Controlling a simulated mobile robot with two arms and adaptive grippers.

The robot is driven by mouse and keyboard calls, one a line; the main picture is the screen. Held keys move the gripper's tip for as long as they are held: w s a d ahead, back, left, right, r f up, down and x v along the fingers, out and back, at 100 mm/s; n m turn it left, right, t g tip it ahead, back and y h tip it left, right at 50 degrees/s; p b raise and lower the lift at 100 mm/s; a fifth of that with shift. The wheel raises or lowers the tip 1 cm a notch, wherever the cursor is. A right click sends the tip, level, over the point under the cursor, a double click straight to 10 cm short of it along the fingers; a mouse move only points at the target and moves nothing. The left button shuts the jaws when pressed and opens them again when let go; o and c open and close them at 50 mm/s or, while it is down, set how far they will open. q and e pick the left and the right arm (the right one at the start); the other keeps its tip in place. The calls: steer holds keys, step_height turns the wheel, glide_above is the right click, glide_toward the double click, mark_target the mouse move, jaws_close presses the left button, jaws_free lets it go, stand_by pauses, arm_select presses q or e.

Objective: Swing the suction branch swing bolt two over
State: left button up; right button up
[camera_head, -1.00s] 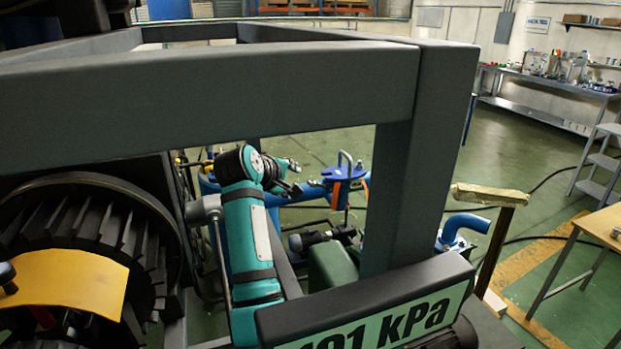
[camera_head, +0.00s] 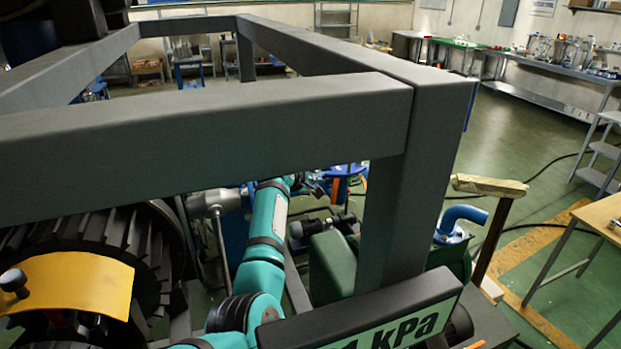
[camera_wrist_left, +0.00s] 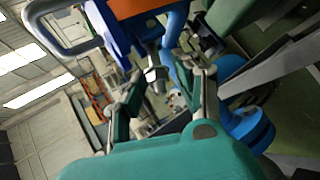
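The blue flanged fitting (camera_head: 345,170) shows below the dark frame beam in the head view, with an orange edge. In the left wrist view, the blue flange (camera_wrist_left: 115,30) has a grey handle loop (camera_wrist_left: 65,40) and an orange part (camera_wrist_left: 138,8). A metal bolt with a nut (camera_wrist_left: 156,76) sticks out from it. My left gripper (camera_wrist_left: 165,85) is open, with one finger on each side of the bolt end. I cannot tell whether the fingers touch it. In the head view the beam partly hides this gripper (camera_head: 312,184). My right gripper is not in view.
A dark frame beam (camera_head: 210,135) and post (camera_head: 395,220) stand close around my left arm. A pressure sign (camera_head: 385,325) is in front. A blue elbow pipe (camera_head: 460,215), a wood-topped post (camera_head: 488,186) and a table (camera_head: 590,225) are at right. Green floor (camera_head: 525,120) lies beyond.

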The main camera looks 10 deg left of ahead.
arm_select(q)
jaws_close()
steer(key=shift+r, duration=0.1)
steer(key=shift+d+r, duration=0.1)
steer(key=shift+r, duration=0.05)
steer(key=shift+w+d+r+m+g+y, duration=0.15)
steer(key=shift+r+m+g+y, duration=0.3)
steer(key=shift+g+y, duration=0.35)
jaws_free()
